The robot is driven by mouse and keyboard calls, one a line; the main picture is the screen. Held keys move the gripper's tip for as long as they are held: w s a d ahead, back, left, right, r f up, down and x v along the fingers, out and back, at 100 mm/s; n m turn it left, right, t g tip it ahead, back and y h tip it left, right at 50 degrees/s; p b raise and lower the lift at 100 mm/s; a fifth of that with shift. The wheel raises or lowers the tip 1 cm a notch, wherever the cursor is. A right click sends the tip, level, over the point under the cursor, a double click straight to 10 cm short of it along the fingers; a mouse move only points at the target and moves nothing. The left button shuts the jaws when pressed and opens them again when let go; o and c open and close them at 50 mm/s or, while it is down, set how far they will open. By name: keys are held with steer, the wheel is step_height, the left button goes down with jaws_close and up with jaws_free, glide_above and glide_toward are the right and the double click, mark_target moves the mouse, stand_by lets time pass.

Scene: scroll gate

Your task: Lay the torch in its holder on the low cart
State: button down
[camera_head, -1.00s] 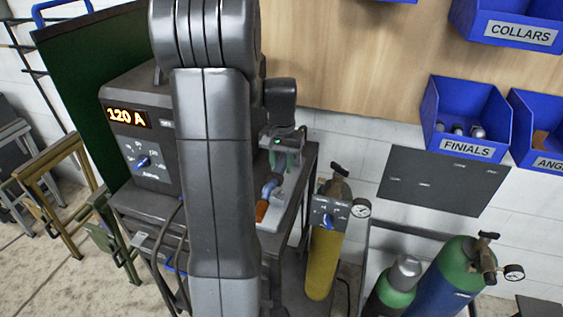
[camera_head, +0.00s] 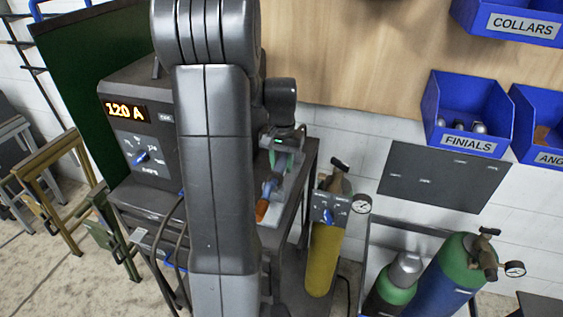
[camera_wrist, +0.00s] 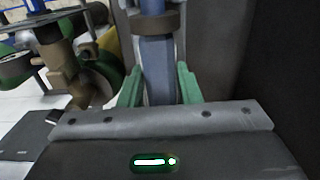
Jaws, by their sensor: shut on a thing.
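The torch (camera_head: 270,188) has a blue-grey body and an orange end, and shows just right of my arm in the head view. My gripper (camera_head: 286,166) has green fingers and is shut on the torch. In the wrist view the blue torch body (camera_wrist: 157,65) runs between the green fingers (camera_wrist: 157,92), with a brownish collar (camera_wrist: 155,23) farther along. The torch is over a pale grey plate (camera_head: 271,221) on the dark cart (camera_head: 294,200). I cannot tell whether it touches the plate. My arm hides part of the cart top, and the holder's shape is unclear.
A welding machine (camera_head: 146,135) reading 120 A stands on the cart's left side. A yellow cylinder (camera_head: 324,260) with a gauge stands close to its right. Green and blue cylinders (camera_head: 436,280) stand farther right. Blue bins (camera_head: 466,115) hang on the wall.

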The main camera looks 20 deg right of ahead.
steer(key=shift+f+b, duration=0.5)
steer(key=shift+f, duration=0.3)
stand_by(0.4)
steer(key=c, duration=1)
jaws_free()
steer(key=shift+o, duration=0.2)
steer(key=shift+r, duration=0.1)
step_height(320, 180, up, 14)
steer(key=shift+b, duration=0.4)
steer(key=shift+f, duration=0.2)
step_height(320, 180, down, 14)
steer(key=shift+r+p, duration=0.15)
steer(key=shift+p, duration=0.25)
steer(key=shift+r, duration=0.25)
